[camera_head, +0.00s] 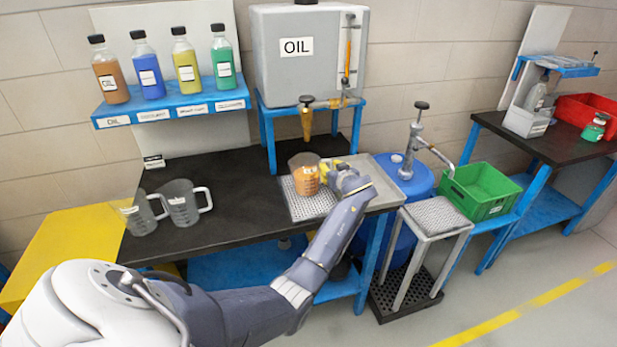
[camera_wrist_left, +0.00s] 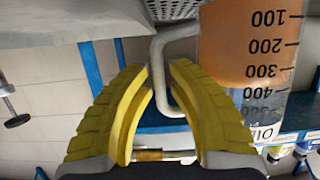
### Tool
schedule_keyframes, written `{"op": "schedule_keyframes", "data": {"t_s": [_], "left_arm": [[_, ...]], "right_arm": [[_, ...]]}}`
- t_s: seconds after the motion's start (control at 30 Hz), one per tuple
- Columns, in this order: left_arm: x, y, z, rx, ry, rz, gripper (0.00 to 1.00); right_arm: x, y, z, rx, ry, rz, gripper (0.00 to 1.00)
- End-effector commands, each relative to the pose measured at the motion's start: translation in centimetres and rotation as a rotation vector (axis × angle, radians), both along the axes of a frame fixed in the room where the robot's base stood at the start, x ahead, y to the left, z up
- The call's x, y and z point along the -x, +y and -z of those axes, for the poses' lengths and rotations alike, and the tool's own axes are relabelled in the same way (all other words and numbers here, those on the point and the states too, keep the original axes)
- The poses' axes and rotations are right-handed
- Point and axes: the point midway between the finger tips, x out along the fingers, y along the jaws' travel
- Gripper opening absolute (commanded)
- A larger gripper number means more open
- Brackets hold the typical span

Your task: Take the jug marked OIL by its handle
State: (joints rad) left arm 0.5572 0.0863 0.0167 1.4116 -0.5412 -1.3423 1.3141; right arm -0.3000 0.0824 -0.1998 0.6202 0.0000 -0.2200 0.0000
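The jug marked OIL (camera_head: 304,178), clear with orange liquid in it, stands upright on the grate tray below the tap of the OIL tank. In the left wrist view, which is upside down, the jug (camera_wrist_left: 240,60) shows its scale and part of the OIL mark. My left gripper (camera_head: 336,178) is at the jug's right side. In the wrist view its yellow fingers (camera_wrist_left: 162,70) close on the jug's pale handle (camera_wrist_left: 170,97), one on each side. The fingertips appear to touch the handle. The jug's base is cut off there. My right gripper is not in view.
A blue bottle shelf (camera_head: 172,110) is behind. The black worktop (camera_head: 240,205) between is clear.

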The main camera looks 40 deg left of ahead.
Motion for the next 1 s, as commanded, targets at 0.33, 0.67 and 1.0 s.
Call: {"op": "schedule_keyframes", "data": {"t_s": [0.33, 0.67, 1.0], "left_arm": [[0.01, -0.02, -0.01, 0.0, 0.0, 0.0, 0.0], [0.03, -0.01, 0.0, 0.0, 0.0, -0.001, 0.0], [0.03, 0.03, -0.07, -0.001, 0.0, -0.001, 0.0]], "right_arm": [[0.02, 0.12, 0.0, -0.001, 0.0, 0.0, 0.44], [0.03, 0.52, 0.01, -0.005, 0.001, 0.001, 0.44], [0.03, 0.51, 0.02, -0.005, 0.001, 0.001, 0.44]]}}
